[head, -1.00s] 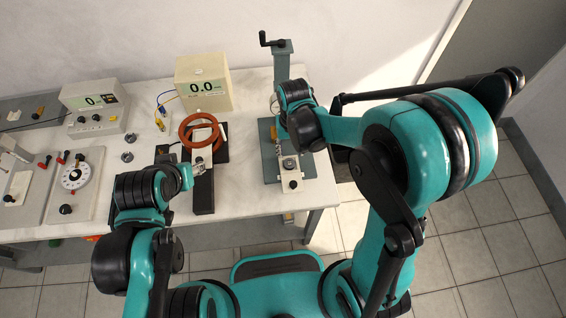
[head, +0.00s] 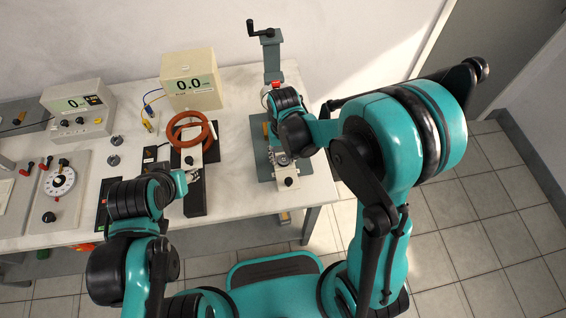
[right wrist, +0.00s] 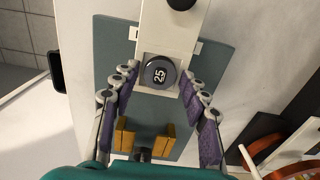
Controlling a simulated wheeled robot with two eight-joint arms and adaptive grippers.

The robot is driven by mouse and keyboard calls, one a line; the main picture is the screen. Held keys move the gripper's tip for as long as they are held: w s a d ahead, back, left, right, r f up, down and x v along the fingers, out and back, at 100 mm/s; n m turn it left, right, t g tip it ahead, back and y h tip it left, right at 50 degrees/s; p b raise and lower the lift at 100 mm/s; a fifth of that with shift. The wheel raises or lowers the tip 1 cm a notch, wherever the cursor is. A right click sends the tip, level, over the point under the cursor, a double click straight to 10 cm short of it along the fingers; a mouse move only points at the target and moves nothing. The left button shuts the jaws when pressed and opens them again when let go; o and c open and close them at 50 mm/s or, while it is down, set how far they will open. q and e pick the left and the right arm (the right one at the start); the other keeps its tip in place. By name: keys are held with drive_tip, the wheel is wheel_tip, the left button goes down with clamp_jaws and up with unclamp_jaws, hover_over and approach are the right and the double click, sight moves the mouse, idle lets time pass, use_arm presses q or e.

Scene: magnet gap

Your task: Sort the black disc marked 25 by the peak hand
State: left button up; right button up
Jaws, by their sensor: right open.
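The black disc marked 25 (right wrist: 159,74) lies flat on a pale block (right wrist: 165,30) on a blue-grey base plate (right wrist: 215,60), its number facing up in the right wrist view. My right gripper (right wrist: 159,80) is open, with one finger on each side of the disc. Whether the fingers touch it I cannot tell. In the head view the crank stand (head: 272,55) rises behind my right wrist. My left gripper (head: 189,177) is by the dark bar under orange rings; its fingers are too small to read. I cannot make out a peak hand.
Orange rings (head: 190,133) stand on a dark bar (head: 195,200) left of the stand. A cream meter (head: 192,82) reads 0.0. Another meter (head: 78,108) and a white dial (head: 60,181) are at left. The table's right edge is close to the stand.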

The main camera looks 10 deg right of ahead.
sight(284, 159)
drive_tip(key=c, duration=1)
drive_tip(key=shift+r+p, duration=1.6)
drive_tip(key=shift+r, duration=0.5)
